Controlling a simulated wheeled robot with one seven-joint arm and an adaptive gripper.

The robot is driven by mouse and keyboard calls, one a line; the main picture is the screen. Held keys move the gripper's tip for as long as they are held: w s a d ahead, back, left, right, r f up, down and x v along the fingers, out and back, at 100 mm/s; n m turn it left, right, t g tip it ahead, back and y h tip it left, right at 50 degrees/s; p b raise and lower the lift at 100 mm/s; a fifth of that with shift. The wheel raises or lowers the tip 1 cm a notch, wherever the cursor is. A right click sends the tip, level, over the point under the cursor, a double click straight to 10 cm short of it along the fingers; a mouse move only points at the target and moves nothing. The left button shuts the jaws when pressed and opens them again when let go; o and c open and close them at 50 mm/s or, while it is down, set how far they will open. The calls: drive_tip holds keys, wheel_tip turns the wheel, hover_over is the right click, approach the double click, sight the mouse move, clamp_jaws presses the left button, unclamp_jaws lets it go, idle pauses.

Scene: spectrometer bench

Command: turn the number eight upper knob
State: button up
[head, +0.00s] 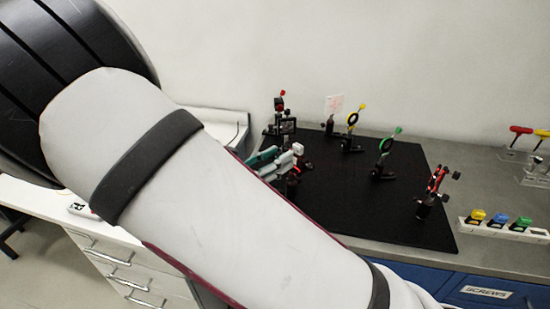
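No number can be read on any knob, so I cannot tell which one is the number eight upper knob. A red and black mount (433,188) stands at the right side of the black optical board (350,205), with small dark knobs (456,175) on its right. Another dark mount (279,104) with a red top stands at the board's back left. A grey-green and white device (277,158) shows partly behind my arm; its lower part is hidden. My pale arm crosses the view from upper left to lower right. I do not make out my gripper.
A yellow-topped ring holder (352,119) and a green-topped one (386,147) stand on the board, near a white card (334,104). A white rack (505,231) with coloured pieces lies at right. Red (520,130) and yellow (541,133) handled tools stand behind it.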

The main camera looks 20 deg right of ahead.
clamp_jaws()
drive_tip(key=shift+n+p, duration=1.3)
drive_tip(key=shift+n, duration=0.7)
drive_tip(key=shift+o, duration=0.4)
unclamp_jaws()
drive_tip(key=shift+a, duration=0.1)
drive_tip(key=v, duration=1.1)
drive_tip(key=shift+s+a, duration=0.2)
drive_tip(key=shift+a, duration=0.15)
